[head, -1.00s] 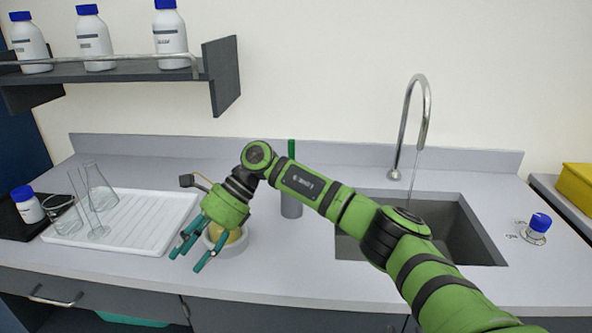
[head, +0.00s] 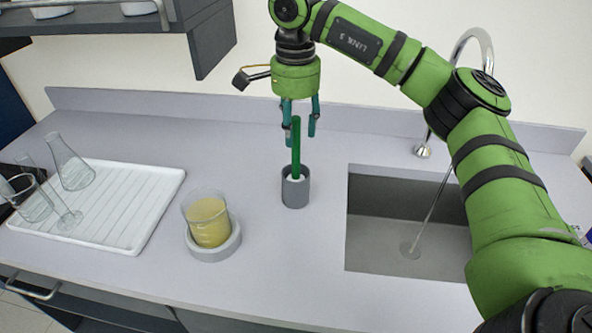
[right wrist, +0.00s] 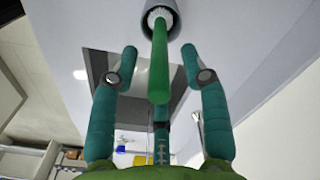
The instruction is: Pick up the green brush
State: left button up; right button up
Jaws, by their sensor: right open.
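The green brush (head: 296,150) stands upright in a grey cylindrical holder (head: 295,193) on the counter, left of the sink. Its white bristles sit inside the holder. My right gripper (head: 301,128) points down above the holder, with its open teal fingers around or close by the top of the handle. In the right wrist view the brush handle (right wrist: 160,65) runs between the spread fingers of my right gripper (right wrist: 150,68), and neither side finger appears to touch it. My left gripper is in no view.
A beaker of yellow liquid (head: 208,222) stands on a round white base (head: 231,243) left of the holder. A white drying rack (head: 140,215) with glassware is further left. The sink (head: 365,262) with running tap is right. A shelf (head: 205,38) hangs upper left.

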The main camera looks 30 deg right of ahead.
aim_at(296, 139)
notch_tip(296, 139, down, 4)
jog(key=shift+w+d+r, duration=0.1)
jog(key=shift+r, duration=0.15)
grip_shut()
jog(key=shift+r, duration=0.1)
